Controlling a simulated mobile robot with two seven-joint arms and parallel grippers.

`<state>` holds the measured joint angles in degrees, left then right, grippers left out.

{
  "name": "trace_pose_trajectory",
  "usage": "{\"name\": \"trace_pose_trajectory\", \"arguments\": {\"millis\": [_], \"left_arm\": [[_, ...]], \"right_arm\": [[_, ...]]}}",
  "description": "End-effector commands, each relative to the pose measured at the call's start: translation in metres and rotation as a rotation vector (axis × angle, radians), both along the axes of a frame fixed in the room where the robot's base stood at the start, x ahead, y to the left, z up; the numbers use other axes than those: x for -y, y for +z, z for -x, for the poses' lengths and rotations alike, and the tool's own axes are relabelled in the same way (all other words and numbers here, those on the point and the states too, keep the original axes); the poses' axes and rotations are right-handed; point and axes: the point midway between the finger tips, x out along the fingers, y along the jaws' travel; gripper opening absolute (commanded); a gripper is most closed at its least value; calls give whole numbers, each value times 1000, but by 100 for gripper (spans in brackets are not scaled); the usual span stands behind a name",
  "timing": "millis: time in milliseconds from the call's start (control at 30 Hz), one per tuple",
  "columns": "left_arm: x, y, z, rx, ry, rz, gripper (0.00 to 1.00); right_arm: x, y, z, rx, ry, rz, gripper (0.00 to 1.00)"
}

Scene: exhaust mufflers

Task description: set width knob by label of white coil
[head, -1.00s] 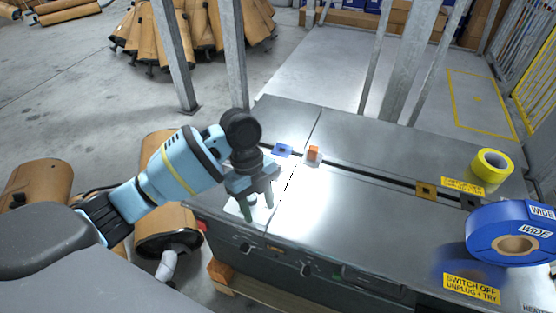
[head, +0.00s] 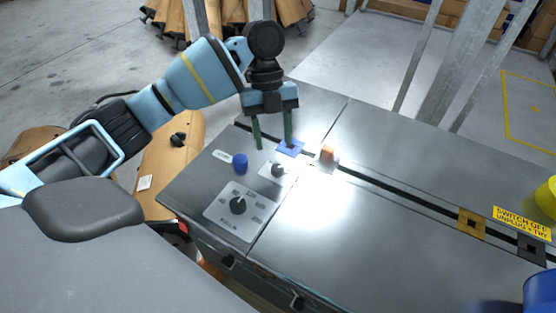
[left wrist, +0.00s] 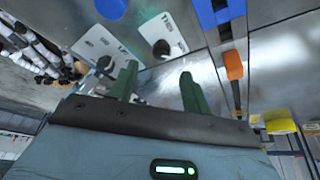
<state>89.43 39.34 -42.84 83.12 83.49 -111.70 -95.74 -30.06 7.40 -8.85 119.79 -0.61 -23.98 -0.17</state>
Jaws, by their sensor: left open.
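My left gripper (head: 273,143) is open and empty, its green fingers pointing down above the bench near the blue square. In the left wrist view its fingertips (left wrist: 158,75) are apart, with nothing between them. A small plate with a black knob (head: 278,170) lies just below the fingers; the left wrist view shows this knob (left wrist: 161,49) beside a label that seems to read THIN. A larger plate carries another black knob (head: 239,205) with several small labels, too small to read. A blue knob (head: 240,163) stands beside them. No white coil shows. My right gripper is not in view.
An orange block (head: 328,154) sits by the dark slot, near the blue square (head: 290,147). Yellow (head: 548,198) and blue (head: 540,292) coils are cut off at the right edge. Metal posts rise behind the bench. The bench's middle is bare.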

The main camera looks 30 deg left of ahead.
Motion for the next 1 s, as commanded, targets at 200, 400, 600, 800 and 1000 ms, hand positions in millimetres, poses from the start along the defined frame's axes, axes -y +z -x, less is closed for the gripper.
{"name": "trace_pose_trajectory", "arguments": {"millis": [200,400,600,800,1000], "left_arm": [[9,-33,9,-3,0,-1,48],[17,-54,15,-2,0,-1,48],[19,-63,18,-1,1,-1,48],[19,-63,18,1,0,-1,48],[19,-63,17,1,0,-1,26]], "right_arm": [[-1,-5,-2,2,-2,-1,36],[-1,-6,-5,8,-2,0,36],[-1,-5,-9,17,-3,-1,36],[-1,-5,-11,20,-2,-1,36],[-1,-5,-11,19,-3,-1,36]]}}
